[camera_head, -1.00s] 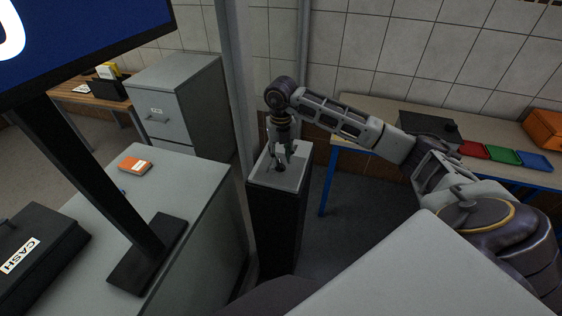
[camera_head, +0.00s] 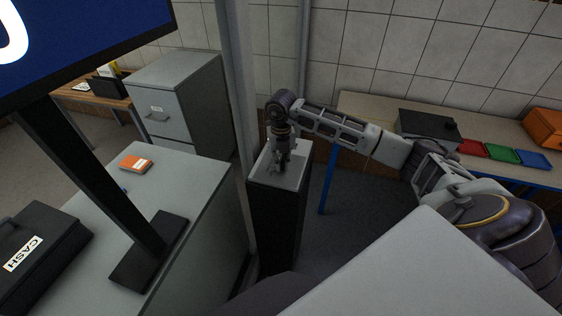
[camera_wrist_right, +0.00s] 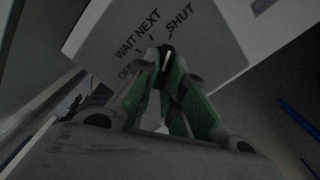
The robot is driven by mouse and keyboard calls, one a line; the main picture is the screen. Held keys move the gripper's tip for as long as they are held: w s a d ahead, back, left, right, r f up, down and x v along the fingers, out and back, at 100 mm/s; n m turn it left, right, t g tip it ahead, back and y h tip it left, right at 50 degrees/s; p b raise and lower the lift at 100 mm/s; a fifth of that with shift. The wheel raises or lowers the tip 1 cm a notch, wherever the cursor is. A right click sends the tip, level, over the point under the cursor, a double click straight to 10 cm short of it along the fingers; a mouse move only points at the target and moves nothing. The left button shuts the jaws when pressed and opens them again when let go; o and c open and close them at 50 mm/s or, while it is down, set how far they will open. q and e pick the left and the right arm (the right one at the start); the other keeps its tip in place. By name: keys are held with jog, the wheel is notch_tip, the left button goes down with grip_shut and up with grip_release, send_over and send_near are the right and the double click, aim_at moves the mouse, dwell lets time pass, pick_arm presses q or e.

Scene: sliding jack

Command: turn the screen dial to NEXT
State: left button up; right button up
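The screen dial (camera_wrist_right: 166,56) is a small dark knob with a pale pointer line. It sits on the grey top of a dark pedestal (camera_head: 275,215). Labels OFF, WAIT, NEXT (camera_wrist_right: 148,22) and SHUT (camera_wrist_right: 180,17) fan around it in the right wrist view. The pointer's exact mark is hard to tell, as the fingers hide part of the dial. My right gripper (camera_head: 281,164) points down at the pedestal top, its fingertips closed in on both sides of the dial. The large screen (camera_head: 75,35) shows part of a white character on blue. My left gripper is out of view.
A filing cabinet (camera_head: 185,95) stands behind. At right, a table holds a black box (camera_head: 428,127) and coloured trays (camera_head: 505,155).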

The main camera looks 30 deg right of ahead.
grip_shut()
jog(key=n+b, duration=0.4)
jog(key=shift+d+f+n, duration=0.1)
jog(key=shift+d+n, duration=0.1)
jog(key=shift+n, duration=0.1)
jog(key=shift+d+n+b, duration=0.1)
jog(key=shift+n+b, duration=1.05)
jog(key=shift+n, duration=0.55)
jog(key=o, duration=0.7)
grip_release()
